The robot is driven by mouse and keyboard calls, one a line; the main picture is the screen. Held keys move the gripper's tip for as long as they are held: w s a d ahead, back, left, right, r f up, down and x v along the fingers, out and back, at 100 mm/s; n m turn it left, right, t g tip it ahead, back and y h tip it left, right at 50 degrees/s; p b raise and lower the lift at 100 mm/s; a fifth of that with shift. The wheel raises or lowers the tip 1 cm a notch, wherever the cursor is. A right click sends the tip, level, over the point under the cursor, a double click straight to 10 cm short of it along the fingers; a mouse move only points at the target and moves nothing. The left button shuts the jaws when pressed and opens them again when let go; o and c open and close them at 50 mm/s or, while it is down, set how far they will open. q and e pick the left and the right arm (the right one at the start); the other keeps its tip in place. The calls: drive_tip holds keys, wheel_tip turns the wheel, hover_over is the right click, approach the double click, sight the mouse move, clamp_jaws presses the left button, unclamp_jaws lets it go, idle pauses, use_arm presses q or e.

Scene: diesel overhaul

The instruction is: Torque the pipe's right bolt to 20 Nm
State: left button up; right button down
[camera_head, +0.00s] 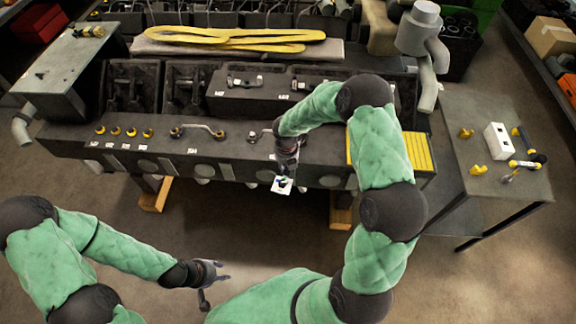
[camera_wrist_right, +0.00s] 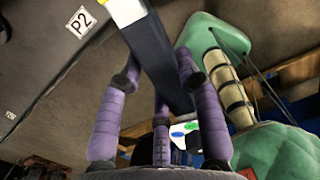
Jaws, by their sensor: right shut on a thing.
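My right gripper (camera_head: 287,160) is at the front edge of the engine block, below the right-hand pipe (camera_head: 258,134), which my arm partly hides. In the right wrist view, its purple fingers (camera_wrist_right: 160,75) are shut on a dark bar-shaped tool (camera_wrist_right: 165,62) with a pale band near the top; its ends are not clear. A white piece with blue and green marks (camera_head: 282,185) shows at the gripper. Another pipe (camera_head: 198,129) with a bolt at each end lies further left. The right-hand pipe's right bolt is hidden. My left gripper (camera_head: 207,278) is open and empty, low above the floor.
Several yellow-topped parts (camera_head: 116,131) stand at the block's left. A side table (camera_head: 500,205) at right holds a white box (camera_head: 497,141) and tools. Yellow slings (camera_head: 235,37) lie behind. The floor in front is clear.

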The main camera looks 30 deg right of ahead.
drive_tip(key=shift+w+a+r, duration=0.1)
drive_tip(key=shift+w+a, duration=0.1)
drive_tip(key=shift+w, duration=0.2)
drive_tip(key=shift+w+a+m, duration=0.2)
drive_tip(key=shift+m, duration=0.1)
drive_tip(key=shift+w+a, duration=0.1)
drive_tip(key=shift+w, duration=0.05)
drive_tip(key=shift+w+a+m+b, duration=0.15)
drive_tip(key=shift+w+m+b, duration=0.05)
drive_tip(key=shift+m+b, duration=0.15)
drive_tip(key=shift+a+r+p, duration=0.1)
drive_tip(key=shift+r+p, duration=1.25)
drive_tip(key=shift+r, duration=0.4)
